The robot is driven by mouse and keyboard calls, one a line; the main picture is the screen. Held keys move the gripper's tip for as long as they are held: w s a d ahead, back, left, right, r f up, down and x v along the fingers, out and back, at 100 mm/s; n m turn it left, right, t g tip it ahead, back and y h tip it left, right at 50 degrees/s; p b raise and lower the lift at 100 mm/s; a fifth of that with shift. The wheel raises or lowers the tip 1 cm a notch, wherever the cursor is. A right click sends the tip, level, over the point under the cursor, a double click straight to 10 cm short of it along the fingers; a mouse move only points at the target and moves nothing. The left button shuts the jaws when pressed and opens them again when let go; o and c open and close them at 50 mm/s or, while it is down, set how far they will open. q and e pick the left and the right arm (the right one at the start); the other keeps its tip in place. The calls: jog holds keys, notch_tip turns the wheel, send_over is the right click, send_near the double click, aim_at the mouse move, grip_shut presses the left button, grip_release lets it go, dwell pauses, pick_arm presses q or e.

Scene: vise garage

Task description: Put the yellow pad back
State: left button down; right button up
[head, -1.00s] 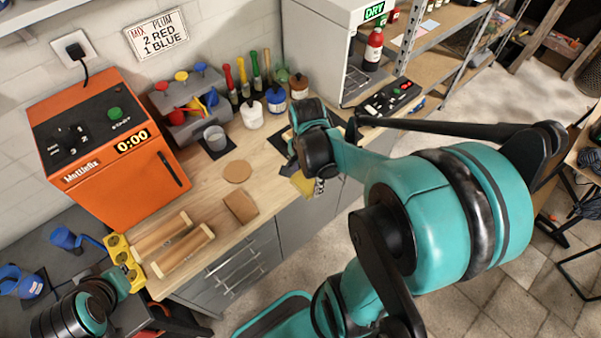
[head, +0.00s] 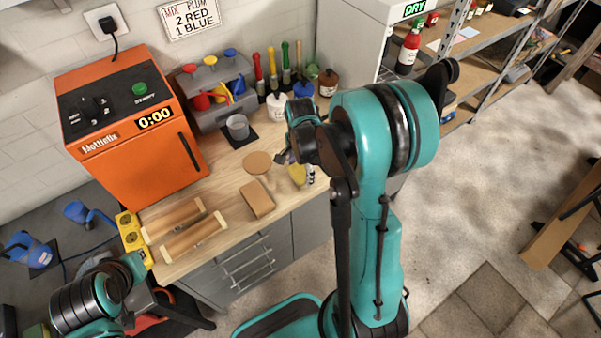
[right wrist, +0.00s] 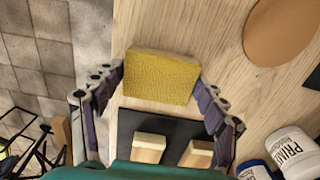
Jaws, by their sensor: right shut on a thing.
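In the right wrist view the yellow pad (right wrist: 161,77) sits between the two fingers of my right gripper (right wrist: 160,80), with a fingertip at each end. The gripper is shut on it. Below the pad in that view is a dark mat (right wrist: 165,122) with two small wooden blocks (right wrist: 149,147) on it. In the head view my right arm hides most of the mat's area. My left arm shows at the lower left, but its fingers do not.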

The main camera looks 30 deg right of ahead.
jog(key=shift+f, duration=0.15)
jog(key=shift+f, duration=0.1)
jog(key=o, duration=1)
